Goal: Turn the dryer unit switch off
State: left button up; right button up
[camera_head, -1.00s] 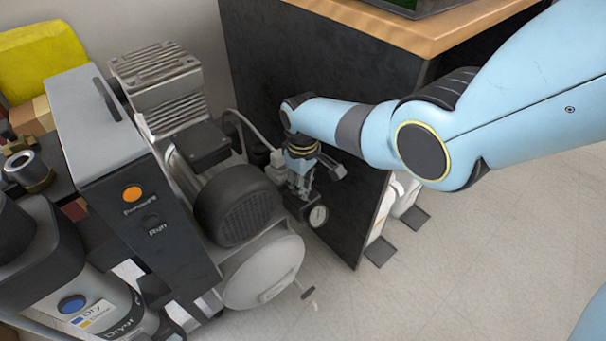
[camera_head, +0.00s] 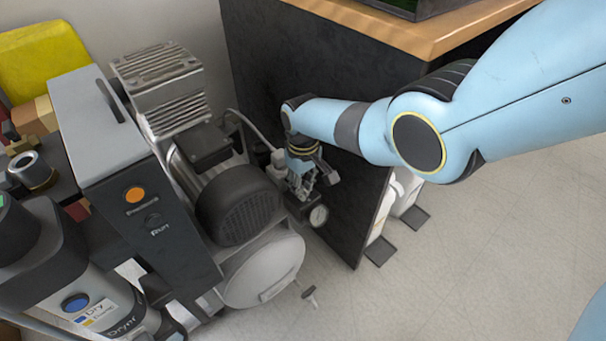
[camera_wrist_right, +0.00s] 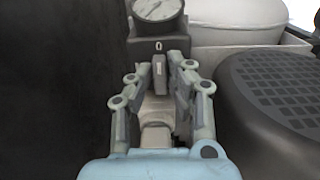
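The dryer unit (camera_head: 95,300), with a blue button and "Dryer" lettering, stands at the lower left of the head view. A dark switch box (camera_wrist_right: 138,52) with a round gauge (camera_wrist_right: 155,9) shows in the wrist view; the gauge also shows in the head view (camera_head: 318,215). A grey switch lever (camera_wrist_right: 159,74) sits below the box's "0" mark. My right gripper (camera_wrist_right: 155,80) points down at this box, its fingers apart on either side of the lever. Contact with the lever is unclear. My left gripper is out of view.
A grey compressor with a black motor cover (camera_head: 238,205) stands just left of my right gripper. A dark cabinet panel (camera_head: 300,80) with a wooden top (camera_head: 420,28) rises behind it. A panel with an orange button (camera_head: 135,194) is at left.

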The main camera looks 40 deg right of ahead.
jog(key=o, duration=0.3)
notch_tip(320, 180, up, 12)
dwell(0.7)
dwell(0.3)
